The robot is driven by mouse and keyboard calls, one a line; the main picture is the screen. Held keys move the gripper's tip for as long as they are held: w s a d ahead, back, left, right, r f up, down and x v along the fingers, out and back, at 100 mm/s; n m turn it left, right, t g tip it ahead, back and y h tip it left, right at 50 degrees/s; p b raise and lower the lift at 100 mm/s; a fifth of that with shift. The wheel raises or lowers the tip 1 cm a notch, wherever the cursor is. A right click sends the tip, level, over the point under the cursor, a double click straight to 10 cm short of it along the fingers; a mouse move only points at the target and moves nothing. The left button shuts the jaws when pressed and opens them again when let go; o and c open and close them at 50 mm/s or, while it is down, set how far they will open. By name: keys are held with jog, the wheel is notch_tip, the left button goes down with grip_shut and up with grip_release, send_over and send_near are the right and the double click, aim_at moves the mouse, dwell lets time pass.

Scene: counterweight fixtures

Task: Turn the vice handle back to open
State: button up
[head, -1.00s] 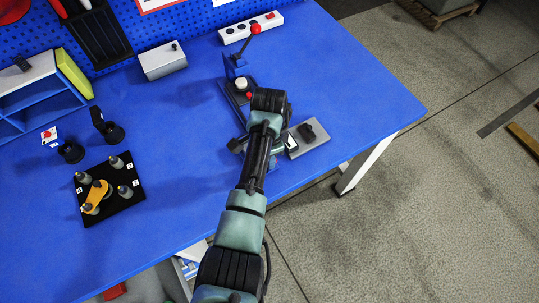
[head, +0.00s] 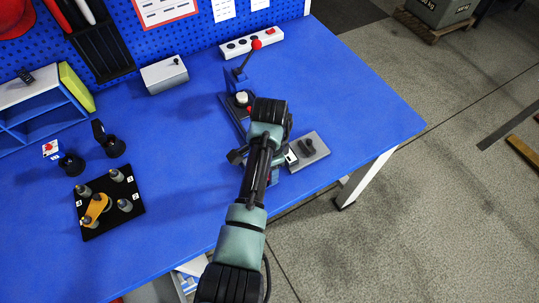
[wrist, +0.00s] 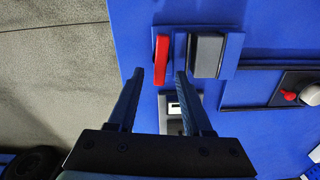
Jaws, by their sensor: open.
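The red vice handle (wrist: 162,58) is a flat bar beside a dark grey vice block (wrist: 207,55) in the wrist view. My gripper (wrist: 160,74) is open, and its two fingers reach toward the handle. The handle's lower end shows in the gap between the fingertips, with clear space on both sides; I cannot tell how far it lies between them in depth. Nothing is held. In the head view my arm covers most of the vice and its handle.
A grey plate with a dark knob (head: 309,147) lies right of my wrist. A lever press with a red ball (head: 256,44) stands behind. A black tray (head: 131,207) with pegs and a yellow part is left. The table's right side (head: 360,110) is clear.

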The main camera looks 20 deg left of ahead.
notch_tip(320, 180, up, 12)
jog(key=shift+f, duration=0.2)
dwell(0.5)
